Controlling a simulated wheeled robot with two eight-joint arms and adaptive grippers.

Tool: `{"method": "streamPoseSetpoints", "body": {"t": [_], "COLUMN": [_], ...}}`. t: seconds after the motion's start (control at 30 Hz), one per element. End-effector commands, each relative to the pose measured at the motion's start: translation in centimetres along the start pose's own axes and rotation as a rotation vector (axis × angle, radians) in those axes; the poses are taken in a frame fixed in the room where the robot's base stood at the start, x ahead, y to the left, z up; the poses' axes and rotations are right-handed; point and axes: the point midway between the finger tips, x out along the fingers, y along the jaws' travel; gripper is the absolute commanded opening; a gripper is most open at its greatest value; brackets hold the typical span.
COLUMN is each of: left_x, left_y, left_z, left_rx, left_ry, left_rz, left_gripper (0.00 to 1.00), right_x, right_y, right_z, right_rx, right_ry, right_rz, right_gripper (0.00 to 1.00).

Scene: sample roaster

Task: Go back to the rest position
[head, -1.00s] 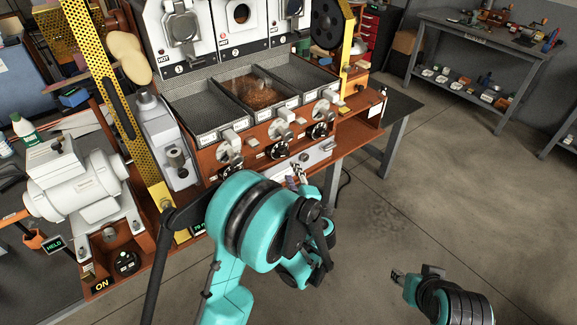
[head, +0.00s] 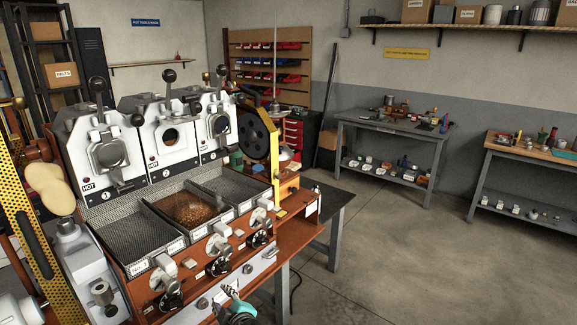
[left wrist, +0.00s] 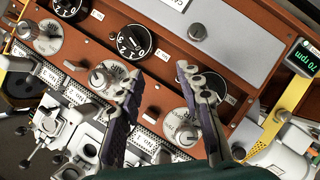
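The sample roaster (head: 75,175) stands at left centre in the head view, with several numbered white roasting heads above mesh cooling trays. The middle tray (head: 224,208) holds brown beans. My left gripper (head: 228,292) shows at the bottom edge of the head view, in front of the roaster's lower front panel. In the left wrist view, my left gripper (left wrist: 160,72) has its two dark fingers apart with nothing between them. The orange-brown control panel (left wrist: 172,100) with its knobs lies beyond the fingers. My right gripper is in neither view.
Yellow perforated guards (head: 42,255) stand left of the roaster. A black wheel (head: 258,133) is at its right end. A grey workbench (head: 385,128) and a wood-topped bench (head: 525,150) stand behind. The floor (head: 400,250) at right is clear.

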Motion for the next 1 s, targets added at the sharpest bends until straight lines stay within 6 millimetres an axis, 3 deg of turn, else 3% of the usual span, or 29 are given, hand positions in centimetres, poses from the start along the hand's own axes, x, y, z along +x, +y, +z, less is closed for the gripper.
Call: {"method": "streamPoseSetpoints", "body": {"t": [0.1,0.3,0.5,0.7,0.83,1.0], "left_x": [-2.0,-6.7,-12.6,-17.2,-18.6,-19.0], "left_y": [-2.1,-5.9,-9.5,-11.5,-11.9,-12.0], "left_z": [-2.7,-5.1,-5.7,-5.0,-4.7,-4.5], "left_rx": [0.208,0.557,0.868,1.076,1.14,1.161], "left_ry": [-0.101,-0.331,-0.564,-0.699,-0.73,-0.737], "left_rz": [-0.091,-0.139,-0.042,0.121,0.187,0.208], "left_gripper": [0.36,0.36,0.36,0.36,0.36,0.36], "right_x": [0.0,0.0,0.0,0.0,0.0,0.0], "right_y": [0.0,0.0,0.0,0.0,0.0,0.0], "right_z": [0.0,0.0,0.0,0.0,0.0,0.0], "right_rx": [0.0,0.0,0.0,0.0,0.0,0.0], "right_ry": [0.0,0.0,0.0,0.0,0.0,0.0], "right_rz": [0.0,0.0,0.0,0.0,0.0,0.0], "right_gripper": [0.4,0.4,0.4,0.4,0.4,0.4]}}
